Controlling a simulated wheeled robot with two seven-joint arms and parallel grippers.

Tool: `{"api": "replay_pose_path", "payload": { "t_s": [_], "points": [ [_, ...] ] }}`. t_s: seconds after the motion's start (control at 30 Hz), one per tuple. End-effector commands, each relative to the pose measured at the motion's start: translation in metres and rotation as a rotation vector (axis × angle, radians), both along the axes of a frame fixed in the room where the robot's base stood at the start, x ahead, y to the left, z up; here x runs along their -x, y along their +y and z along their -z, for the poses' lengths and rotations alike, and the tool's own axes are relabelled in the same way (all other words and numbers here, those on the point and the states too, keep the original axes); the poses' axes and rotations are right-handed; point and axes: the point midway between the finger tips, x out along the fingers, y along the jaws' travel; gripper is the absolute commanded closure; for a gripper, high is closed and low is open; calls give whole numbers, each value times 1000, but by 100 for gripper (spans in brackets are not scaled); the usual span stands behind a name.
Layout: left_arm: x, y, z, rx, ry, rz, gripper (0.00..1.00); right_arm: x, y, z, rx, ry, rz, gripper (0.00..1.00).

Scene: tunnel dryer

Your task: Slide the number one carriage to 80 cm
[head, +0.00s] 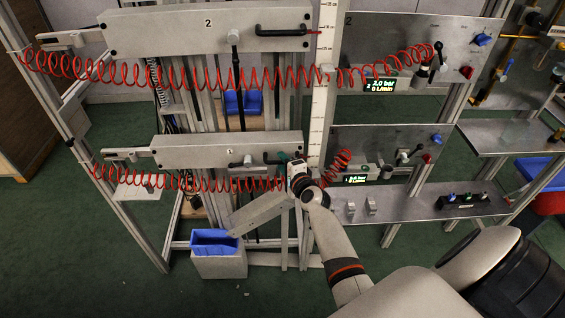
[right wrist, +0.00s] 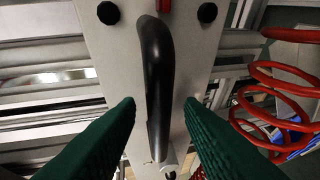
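The lower carriage (head: 200,152) is a grey horizontal box. Its small label is too blurred to read; the upper carriage (head: 200,32) is marked 2. A black bar handle (head: 274,161) is on the lower carriage's right end. My right gripper (head: 291,158) is at this handle. In the right wrist view, its green fingers are open on either side of the black handle (right wrist: 158,80), with a visible gap on each side. A vertical white scale (head: 322,90) stands just right of the carriages; its numbers are unreadable. My left gripper is not in view.
Red coiled hoses (head: 210,78) hang beneath both carriages; one coil (right wrist: 275,100) is close to the right finger. Panels with displays (head: 380,85) and valves are at right. A blue bin (head: 213,240) stands on a grey box below. Green floor is open at lower left.

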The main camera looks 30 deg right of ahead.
Motion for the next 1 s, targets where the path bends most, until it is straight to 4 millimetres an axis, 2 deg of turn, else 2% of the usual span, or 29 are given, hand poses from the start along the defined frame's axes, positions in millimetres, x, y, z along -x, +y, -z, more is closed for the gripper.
{"api": "replay_pose_path", "payload": {
  "t_s": [0.13, 0.4, 0.6, 0.87, 1.0],
  "points": [
    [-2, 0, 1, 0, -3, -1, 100, -8, -1, 2, -1, 1, 0, 66],
    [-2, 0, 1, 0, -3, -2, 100, -8, -1, 1, 0, 0, 1, 66],
    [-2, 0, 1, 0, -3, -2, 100, -8, -1, 2, 0, 0, 1, 98],
    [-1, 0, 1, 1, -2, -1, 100, -8, -1, 2, 0, 1, 0, 100],
    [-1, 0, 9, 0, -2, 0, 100, -8, -1, 12, 0, 2, 0, 100]
  ]
}}
